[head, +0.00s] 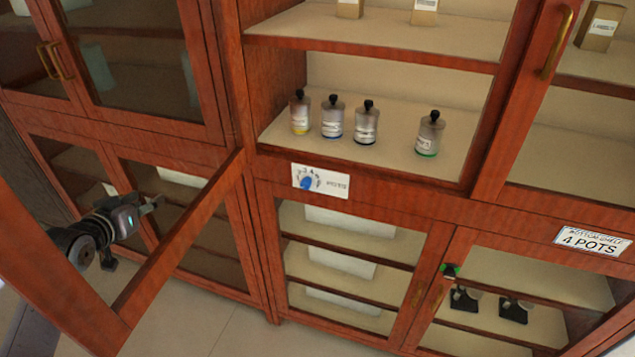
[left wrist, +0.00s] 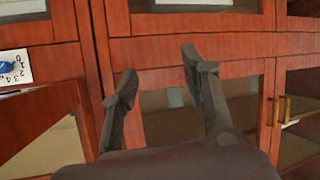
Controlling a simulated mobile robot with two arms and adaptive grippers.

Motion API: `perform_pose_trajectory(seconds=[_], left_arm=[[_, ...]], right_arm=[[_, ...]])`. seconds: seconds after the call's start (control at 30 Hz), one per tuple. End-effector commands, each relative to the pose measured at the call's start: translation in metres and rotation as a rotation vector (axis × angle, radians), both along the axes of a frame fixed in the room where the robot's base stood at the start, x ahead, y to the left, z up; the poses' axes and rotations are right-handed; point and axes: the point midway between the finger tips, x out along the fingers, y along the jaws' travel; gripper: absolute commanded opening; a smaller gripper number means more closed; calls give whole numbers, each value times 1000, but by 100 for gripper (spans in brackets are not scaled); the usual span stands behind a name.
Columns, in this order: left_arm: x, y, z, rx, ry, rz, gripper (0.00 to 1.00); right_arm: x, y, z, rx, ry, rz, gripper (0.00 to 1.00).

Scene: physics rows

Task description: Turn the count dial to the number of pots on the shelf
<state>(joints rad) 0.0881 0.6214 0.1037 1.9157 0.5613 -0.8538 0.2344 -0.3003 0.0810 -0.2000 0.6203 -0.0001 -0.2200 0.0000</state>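The count dial (head: 306,183) is a blue knob on a white plate with numbers, fixed to the rail under the open shelf. Its setting is too small to read. The plate's edge also shows at the left of the left wrist view (left wrist: 18,68).
A wooden door frame (head: 180,235) stands out at the left, between my left gripper and the dial in the picture. A sign with the word POTS (head: 592,241) is on the right rail. Black objects (head: 464,299) stand in the lower right cabinet. Boxes (head: 424,12) stand on the upper shelf.

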Motion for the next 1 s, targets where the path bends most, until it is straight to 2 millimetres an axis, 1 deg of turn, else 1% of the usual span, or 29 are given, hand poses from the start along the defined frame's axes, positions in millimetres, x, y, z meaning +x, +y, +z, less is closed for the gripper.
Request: perform_pose_trajectory(seconds=[0.03,0.07,0.1,0.17,0.2,0.27,0.3,0.33,0.37,0.4,0.47,0.5,0.6,0.7,0.8,0.9,1.0], left_arm=[[-3,-26,-51,-61,26,-9,42],[-5,-41,-74,-90,35,-13,42],[-9,-61,-102,-125,44,-17,42],[-16,-91,-138,-175,55,-23,42],[-21,-112,-157,-208,57,-29,42],[-26,-149,-170,-271,37,-45,42],[-31,-172,-179,-313,27,-52,42],[-35,-190,-185,-346,21,-58,42],[-39,-207,-189,-377,12,-62,42],[-44,-230,-194,-417,1,-67,42],[-51,-261,-198,-478,-17,-70,42],[-56,-280,-199,-517,-30,-72,42],[-48,-282,-135,-588,-144,-92,42],[-50,-287,-93,-652,-214,-111,42],[-53,-289,-63,-696,-263,-124,42],[-53,-290,-49,-715,-285,-131,42],[-46,-292,-47,-718,-287,-132,42]], right_arm=[[0,0,-11,0,0,0,47],[0,0,-14,0,0,0,47],[0,0,-17,0,0,0,47],[0,0,-22,0,0,0,47],[0,0,-25,0,0,0,47],[0,0,-32,0,0,0,47],[0,0,-36,0,0,0,47],[0,0,-39,0,0,0,47],[0,0,-43,1,0,0,47],[0,1,-46,1,0,-1,47],[0,1,-52,1,0,-1,47],[0,1,-55,1,0,-1,47],[0,2,-60,2,0,-1,47],[0,1,-64,2,0,-1,47],[0,1,-67,2,0,-1,47],[0,1,-67,2,-1,-1,47],[0,2,-65,2,-1,-1,47]])
